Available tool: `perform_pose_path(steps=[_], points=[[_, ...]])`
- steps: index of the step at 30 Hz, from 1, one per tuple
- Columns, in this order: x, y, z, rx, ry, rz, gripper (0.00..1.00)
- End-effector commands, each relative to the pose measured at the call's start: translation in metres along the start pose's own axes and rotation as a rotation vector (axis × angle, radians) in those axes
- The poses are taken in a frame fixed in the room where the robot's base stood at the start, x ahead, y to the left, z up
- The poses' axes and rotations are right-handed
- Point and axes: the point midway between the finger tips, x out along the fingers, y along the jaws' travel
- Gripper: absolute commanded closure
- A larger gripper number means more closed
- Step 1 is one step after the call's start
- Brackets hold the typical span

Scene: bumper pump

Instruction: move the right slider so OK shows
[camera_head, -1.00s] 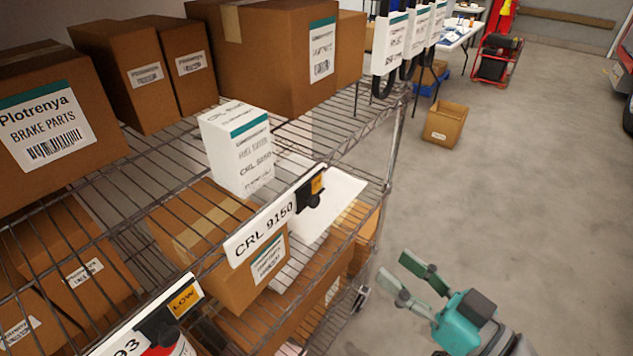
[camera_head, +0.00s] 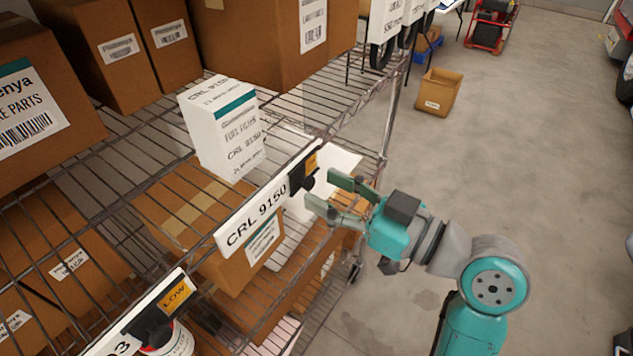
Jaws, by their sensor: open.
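The right slider (camera_head: 307,181) is a black piece with a knob at the right end of the white CRL 9150 label strip (camera_head: 257,216). An orange tag (camera_head: 311,161) shows at its upper part; its lettering is too small to read. Another slider (camera_head: 156,329) at lower left has an orange tag reading LOW (camera_head: 175,294). My gripper (camera_head: 319,189) is open and empty. Its two green-grey fingers point left, just right of the right slider's knob in the picture; I cannot tell whether they touch it.
A white CRL 9150 box (camera_head: 222,130) stands on the wire shelf (camera_head: 285,115) behind the strip. Brown boxes (camera_head: 270,40) fill the back and the lower shelves. Open floor (camera_head: 520,150) lies to the right, with a small brown bin (camera_head: 438,92).

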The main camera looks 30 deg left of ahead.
Motion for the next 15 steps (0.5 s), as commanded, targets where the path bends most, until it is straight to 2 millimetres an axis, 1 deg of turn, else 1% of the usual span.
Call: perform_pose_path(steps=[1, 3, 6, 9, 15], points=[[0.007, -0.001, 0.000, 0.000, 0.000, -0.003, 0.51], [0.015, -0.001, 0.000, 0.000, 0.000, -0.003, 0.51], [0.022, 0.000, 0.000, 0.000, 0.000, -0.001, 0.51], [0.025, 0.000, 0.000, 0.000, 0.000, -0.001, 0.51], [0.026, 0.000, 0.000, 0.000, 0.000, 0.000, 0.51]])
